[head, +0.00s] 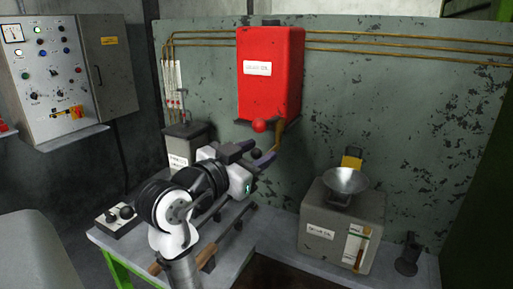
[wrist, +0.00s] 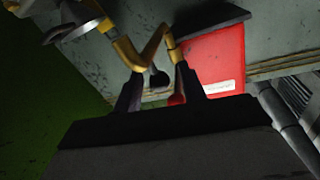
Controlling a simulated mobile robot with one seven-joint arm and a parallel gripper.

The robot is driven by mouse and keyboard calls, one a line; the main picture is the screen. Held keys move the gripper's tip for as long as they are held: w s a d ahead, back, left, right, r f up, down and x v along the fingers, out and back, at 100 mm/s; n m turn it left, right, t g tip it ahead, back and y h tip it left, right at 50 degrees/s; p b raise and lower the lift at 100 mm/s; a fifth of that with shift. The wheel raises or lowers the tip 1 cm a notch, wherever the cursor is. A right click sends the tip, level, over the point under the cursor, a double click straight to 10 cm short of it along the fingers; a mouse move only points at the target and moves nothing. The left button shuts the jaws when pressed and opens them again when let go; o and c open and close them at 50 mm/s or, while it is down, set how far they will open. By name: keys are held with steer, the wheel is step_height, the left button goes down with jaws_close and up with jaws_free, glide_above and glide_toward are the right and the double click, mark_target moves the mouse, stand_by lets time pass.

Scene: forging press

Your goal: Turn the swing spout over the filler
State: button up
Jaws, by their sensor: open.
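The red oil tank (head: 268,72) hangs on the back wall; it also shows in the wrist view (wrist: 212,60). The brass swing spout (head: 281,136) comes from beneath it and appears bent in the wrist view (wrist: 150,48). A small black ball knob (head: 256,153) is by the spout. My gripper (head: 262,149) is open; in the wrist view the black knob (wrist: 158,79) shows between its fingers (wrist: 157,75). I cannot tell whether they touch it. The filler funnel (head: 346,180) sits on a grey box to the right, away from the spout.
A red ball knob (head: 260,126) hangs under the tank, close above my gripper. The grey filler box (head: 318,215) stands on the bench. Brass pipes (head: 400,54) run along the wall. A control cabinet (head: 50,75) is at left. A dark cylinder (head: 408,255) stands at far right.

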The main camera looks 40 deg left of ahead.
steer(key=shift+w, duration=0.25)
jaws_close()
